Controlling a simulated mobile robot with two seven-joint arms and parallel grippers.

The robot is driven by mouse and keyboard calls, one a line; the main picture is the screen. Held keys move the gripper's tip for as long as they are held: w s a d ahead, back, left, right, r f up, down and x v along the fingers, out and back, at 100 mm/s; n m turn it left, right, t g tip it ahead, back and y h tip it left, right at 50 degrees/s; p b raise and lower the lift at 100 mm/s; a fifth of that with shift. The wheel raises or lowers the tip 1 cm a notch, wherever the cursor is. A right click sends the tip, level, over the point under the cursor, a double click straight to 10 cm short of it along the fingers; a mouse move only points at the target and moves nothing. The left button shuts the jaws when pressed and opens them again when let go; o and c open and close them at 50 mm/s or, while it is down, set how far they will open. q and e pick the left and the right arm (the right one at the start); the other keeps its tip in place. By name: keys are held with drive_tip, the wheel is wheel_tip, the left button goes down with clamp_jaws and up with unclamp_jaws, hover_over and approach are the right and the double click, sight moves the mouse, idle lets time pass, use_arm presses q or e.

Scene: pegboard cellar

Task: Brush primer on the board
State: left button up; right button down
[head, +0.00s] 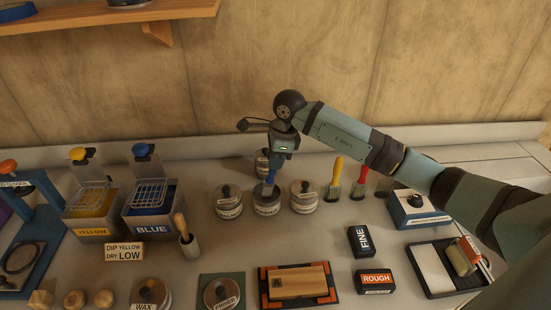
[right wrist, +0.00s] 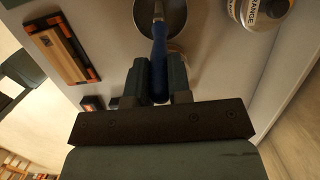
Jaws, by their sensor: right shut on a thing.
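My right gripper (head: 274,168) is shut on a blue-handled brush (head: 270,180), upright at an open can (head: 266,209) in the back middle. The brush's lower end is down at the can; its bristles are hidden. In the right wrist view the blue handle (right wrist: 159,65) stands between the fingers, over the round can (right wrist: 176,22). The wooden board (head: 300,281), marked A, lies on a black and orange holder (head: 332,297) at the front middle. A lidded can that seems labelled PRIMER (head: 222,293) stands on a green mat to its left. My left gripper is not in view.
Lidded cans (head: 228,202) and (head: 304,197) flank the open can. Yellow (head: 336,181) and red (head: 360,182) handled brushes stand to the right. Yellow (head: 93,225) and blue (head: 151,222) dip tanks are left. FINE (head: 362,242) and ROUGH (head: 375,281) blocks lie right of the board.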

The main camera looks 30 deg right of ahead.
drive_tip(key=shift+r+p, duration=1.55)
drive_tip(key=shift+r, duration=1.95)
